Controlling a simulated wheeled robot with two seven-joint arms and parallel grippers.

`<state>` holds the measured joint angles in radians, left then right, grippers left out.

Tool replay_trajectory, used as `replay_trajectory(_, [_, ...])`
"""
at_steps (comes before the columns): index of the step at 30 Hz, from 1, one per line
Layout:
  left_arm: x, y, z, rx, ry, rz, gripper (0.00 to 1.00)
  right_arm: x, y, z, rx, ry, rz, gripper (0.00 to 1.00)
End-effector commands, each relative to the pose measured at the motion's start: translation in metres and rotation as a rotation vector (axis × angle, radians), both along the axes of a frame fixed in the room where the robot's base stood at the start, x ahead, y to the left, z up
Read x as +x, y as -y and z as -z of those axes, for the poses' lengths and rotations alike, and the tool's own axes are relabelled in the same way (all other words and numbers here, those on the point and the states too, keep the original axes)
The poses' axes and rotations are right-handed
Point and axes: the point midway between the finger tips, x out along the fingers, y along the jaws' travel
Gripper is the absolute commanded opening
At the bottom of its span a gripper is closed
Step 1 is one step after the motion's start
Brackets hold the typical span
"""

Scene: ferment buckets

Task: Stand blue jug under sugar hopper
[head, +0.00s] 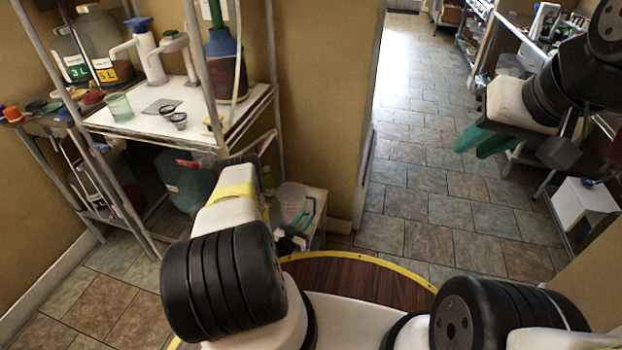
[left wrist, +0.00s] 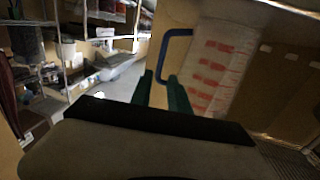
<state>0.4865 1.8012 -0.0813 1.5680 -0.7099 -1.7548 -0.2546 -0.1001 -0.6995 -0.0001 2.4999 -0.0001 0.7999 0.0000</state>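A clear jug (left wrist: 215,65) with red markings and a blue handle (left wrist: 168,52) fills the upper right of the left wrist view. What looks like the same jug (head: 291,203) is on a low white stand in the head view. My left gripper (left wrist: 160,92) has its two green fingers apart at the lower end of the handle; I cannot tell whether they touch it. My right gripper (head: 482,143) is open and empty, high at the right. I cannot make out the sugar hopper for certain.
A metal rack with a white shelf (head: 150,121) at the left holds a green cup (head: 117,106), white pump bottles and a carboy with a blue top (head: 222,68). Containers marked 3 L and 5 L (head: 104,45) stand behind. A tiled aisle (head: 430,170) is open at right.

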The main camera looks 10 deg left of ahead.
Motion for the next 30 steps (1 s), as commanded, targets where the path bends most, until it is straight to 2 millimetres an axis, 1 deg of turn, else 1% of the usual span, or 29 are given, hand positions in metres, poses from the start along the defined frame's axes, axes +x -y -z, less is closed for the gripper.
replay_trajectory(2, [0.001, 0.001, 0.001, -0.003, 0.004, -0.001, 0.22, 0.000, 0.000, 0.000, 0.000, 0.000, 0.000, 0.24])
replay_trajectory(5, [0.010, 0.004, 0.001, -0.004, 0.007, 0.000, 0.22, 0.000, 0.000, 0.000, 0.000, 0.000, 0.000, 0.24])
replay_trajectory(11, [0.033, 0.009, 0.001, -0.003, 0.008, 0.000, 0.22, 0.000, 0.000, 0.000, 0.000, 0.000, 0.000, 0.24])
replay_trajectory(15, [0.055, 0.014, 0.000, -0.004, 0.007, 0.000, 0.22, 0.000, 0.000, 0.000, 0.000, 0.000, 0.000, 0.24])
replay_trajectory(18, [0.067, 0.017, 0.001, -0.003, 0.007, 0.001, 0.22, 0.000, 0.000, 0.000, 0.000, 0.000, 0.000, 0.24])
replay_trajectory(22, [0.074, 0.017, 0.001, -0.003, 0.005, -0.001, 0.22, 0.000, 0.000, 0.000, 0.000, 0.000, 0.000, 0.24])
replay_trajectory(28, [0.074, 0.018, 0.001, -0.003, 0.005, -0.001, 0.22, 0.000, 0.000, 0.000, 0.000, 0.000, 0.000, 0.24])
replay_trajectory(30, [0.074, 0.018, 0.001, -0.003, 0.005, -0.001, 0.08, 0.000, 0.000, 0.000, 0.000, 0.000, 0.000, 0.24])
